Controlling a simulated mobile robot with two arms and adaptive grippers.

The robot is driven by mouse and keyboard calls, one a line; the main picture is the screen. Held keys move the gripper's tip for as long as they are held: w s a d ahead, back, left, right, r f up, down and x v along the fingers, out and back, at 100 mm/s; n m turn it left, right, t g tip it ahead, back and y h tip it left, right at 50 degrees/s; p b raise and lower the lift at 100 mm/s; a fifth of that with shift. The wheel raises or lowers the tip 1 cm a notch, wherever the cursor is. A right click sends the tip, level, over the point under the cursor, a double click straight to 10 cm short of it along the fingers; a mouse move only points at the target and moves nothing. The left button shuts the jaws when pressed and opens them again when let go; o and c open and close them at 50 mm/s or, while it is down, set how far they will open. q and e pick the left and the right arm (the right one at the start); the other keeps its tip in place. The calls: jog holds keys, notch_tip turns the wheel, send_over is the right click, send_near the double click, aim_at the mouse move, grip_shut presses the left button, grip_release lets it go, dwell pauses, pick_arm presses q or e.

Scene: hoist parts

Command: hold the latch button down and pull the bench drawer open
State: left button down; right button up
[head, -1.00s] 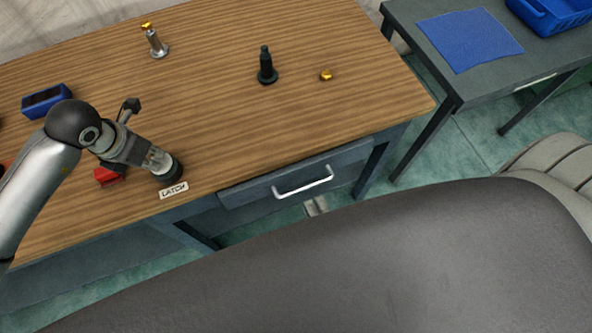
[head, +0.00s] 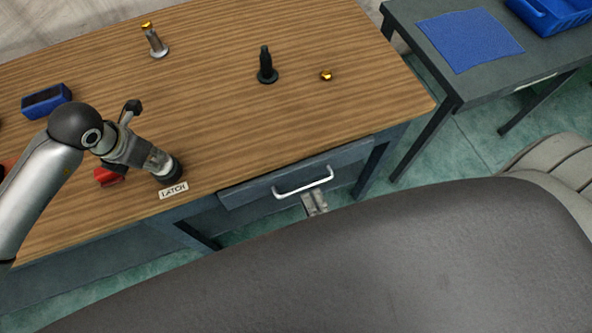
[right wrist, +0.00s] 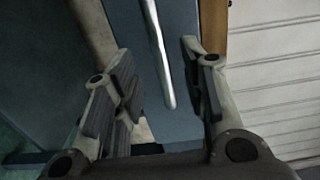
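The bench drawer (head: 245,191) sits under the front edge of the wooden bench and looks shut. Its pale bar handle (head: 303,183) also shows in the right wrist view (right wrist: 160,58). My right gripper (head: 315,204) is just below the handle in the head view. In the right wrist view its fingers (right wrist: 165,95) are spread, one on each side of the handle's line, with nothing between them touching. My left gripper (head: 165,168) points down at the bench beside the LATCH label (head: 173,190). It covers the latch button, so contact and its fingers cannot be made out.
On the bench top (head: 220,115) stand a dark post (head: 266,66), a silver post with a gold top (head: 156,45), a small gold piece (head: 326,75), a blue box (head: 46,101) and a red part (head: 108,177). A side table (head: 420,70) holds a blue cloth (head: 470,38) and blue bin (head: 556,14).

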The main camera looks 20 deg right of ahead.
jog(key=shift+w, duration=0.15)
jog(key=shift+w, duration=2.3)
grip_shut()
